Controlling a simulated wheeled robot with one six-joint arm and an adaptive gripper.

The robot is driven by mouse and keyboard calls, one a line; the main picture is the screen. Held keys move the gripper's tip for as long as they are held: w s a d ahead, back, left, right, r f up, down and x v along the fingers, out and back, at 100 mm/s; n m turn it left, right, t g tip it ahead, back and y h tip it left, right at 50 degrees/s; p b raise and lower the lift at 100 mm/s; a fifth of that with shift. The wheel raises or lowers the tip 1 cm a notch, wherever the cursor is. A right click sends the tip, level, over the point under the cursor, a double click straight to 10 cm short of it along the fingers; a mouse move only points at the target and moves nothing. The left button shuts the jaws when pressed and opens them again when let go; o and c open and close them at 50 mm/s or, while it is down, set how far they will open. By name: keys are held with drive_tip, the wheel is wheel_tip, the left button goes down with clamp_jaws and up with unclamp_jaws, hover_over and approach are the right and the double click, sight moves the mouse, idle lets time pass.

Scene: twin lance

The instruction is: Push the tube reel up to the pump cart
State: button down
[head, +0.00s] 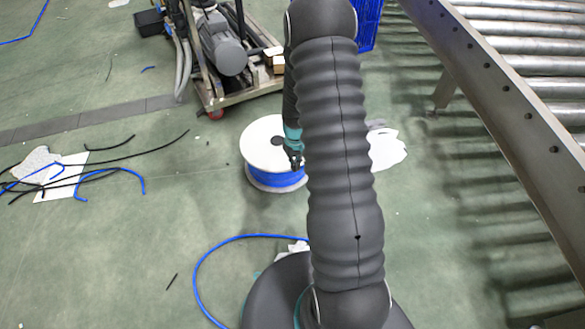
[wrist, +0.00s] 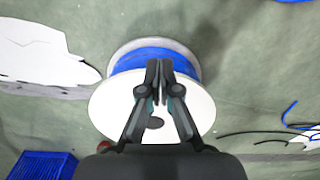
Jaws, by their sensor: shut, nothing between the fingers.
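The tube reel (head: 258,150) stands flat on the green floor, with white round flanges and blue tube wound between them. In the wrist view the reel (wrist: 104,105) fills the middle, its centre hole dark. The pump cart (head: 238,97), a low metal frame bearing a grey motor, stands just beyond the reel at the upper left, with a small floor gap between them. My gripper (head: 295,162) is over the near right part of the reel. In the wrist view my gripper (wrist: 159,68) is shut and empty, pointing at the reel. I cannot tell whether it touches the reel.
A roller conveyor (head: 490,70) runs along the right. A blue crate (head: 368,28) stands behind my arm. White scraps (head: 388,150) lie right of the reel. Loose black and blue tubes (head: 110,178) lie at the left, and a blue hose (head: 205,268) lies in front. Floor left of the reel is mostly clear.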

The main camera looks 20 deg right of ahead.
drive_tip(key=w+f+b, duration=0.1)
drive_tip(key=w+f, duration=0.3)
drive_tip(key=f, duration=0.5)
drive_tip(key=shift+a+f, duration=0.1)
